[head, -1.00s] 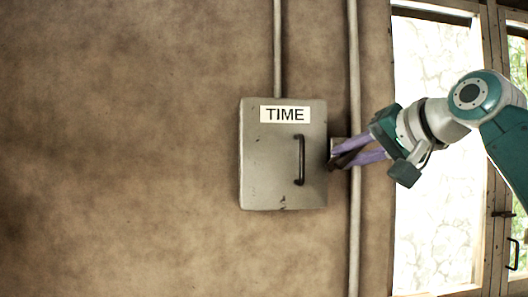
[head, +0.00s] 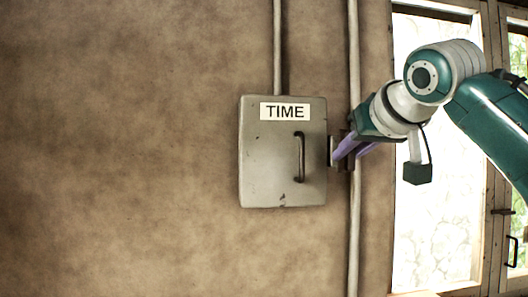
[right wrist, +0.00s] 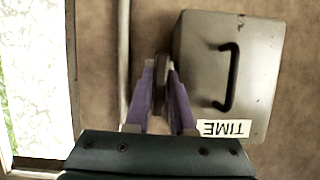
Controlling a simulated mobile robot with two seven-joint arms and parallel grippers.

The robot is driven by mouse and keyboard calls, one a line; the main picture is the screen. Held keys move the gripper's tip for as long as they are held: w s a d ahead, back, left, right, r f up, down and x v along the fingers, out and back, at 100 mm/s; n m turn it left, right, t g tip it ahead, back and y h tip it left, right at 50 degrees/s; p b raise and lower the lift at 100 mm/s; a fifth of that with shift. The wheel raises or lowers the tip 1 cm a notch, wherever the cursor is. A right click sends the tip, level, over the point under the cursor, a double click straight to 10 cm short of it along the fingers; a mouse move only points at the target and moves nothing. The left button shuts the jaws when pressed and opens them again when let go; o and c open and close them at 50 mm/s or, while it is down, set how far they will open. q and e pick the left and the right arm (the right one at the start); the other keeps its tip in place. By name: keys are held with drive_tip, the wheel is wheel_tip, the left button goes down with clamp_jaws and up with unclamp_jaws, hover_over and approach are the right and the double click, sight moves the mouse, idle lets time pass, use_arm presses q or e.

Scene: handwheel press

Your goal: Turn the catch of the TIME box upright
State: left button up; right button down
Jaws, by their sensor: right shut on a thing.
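The TIME box (head: 262,160) is a grey metal box on the wall, its door shut. It also shows upside down in the right wrist view (right wrist: 205,75). The catch (right wrist: 162,68) is a dark piece beside the box's handle-side edge. In the head view, a dark upright part shows at the box's right edge, partly hidden by the fingers. My right gripper (head: 334,154) reaches in from the right. Its purple fingers (right wrist: 163,85) are shut on the catch, one on each side. My left gripper is not in view.
A dark bar handle (head: 300,157) stands upright on the box door. One conduit (head: 277,50) runs above the box; another pipe (head: 354,230) runs down the wall to its right. A bright window (head: 440,230) is further right. The wall left of the box is bare.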

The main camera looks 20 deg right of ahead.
idle(0.5)
drive_tip(key=c, duration=0.8)
unclamp_jaws()
drive_tip(key=shift+c, duration=0.2)
